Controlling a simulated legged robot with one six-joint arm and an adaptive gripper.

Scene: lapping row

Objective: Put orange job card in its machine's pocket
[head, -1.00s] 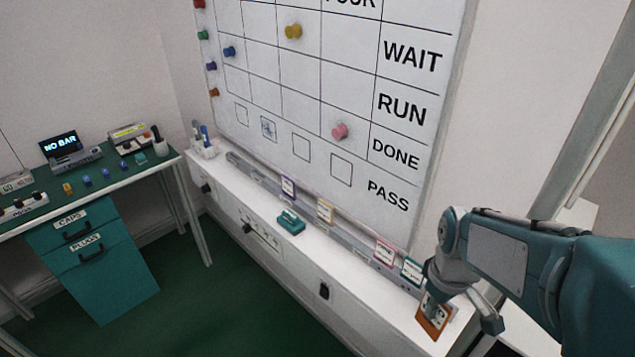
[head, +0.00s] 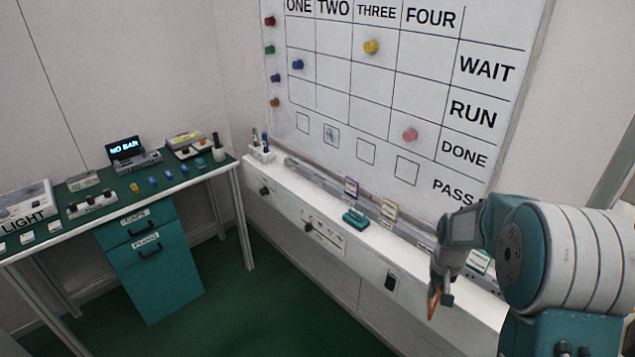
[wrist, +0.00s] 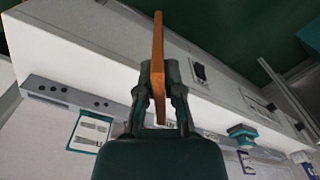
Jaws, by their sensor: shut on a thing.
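My gripper (head: 440,296) is shut on the orange job card (head: 433,302). It holds the card in front of the white ledge, clear of its top. In the wrist view the orange card (wrist: 158,45) stands edge-on between the fingers (wrist: 158,80). The whiteboard (head: 425,95) has columns ONE to FOUR and rows WAIT, RUN, DONE and PASS. Several outlined squares run along its lower part, one with a grey mark (head: 331,134). I cannot tell which pocket is the card's; its printed face is hidden.
A purple-edged card (head: 351,187) and a yellow-edged card (head: 389,209) stand in the rail. A teal block (head: 355,218) sits on the ledge (head: 300,205). At left is a green-topped bench (head: 110,205) with teal drawers (head: 155,270). Green floor lies open between.

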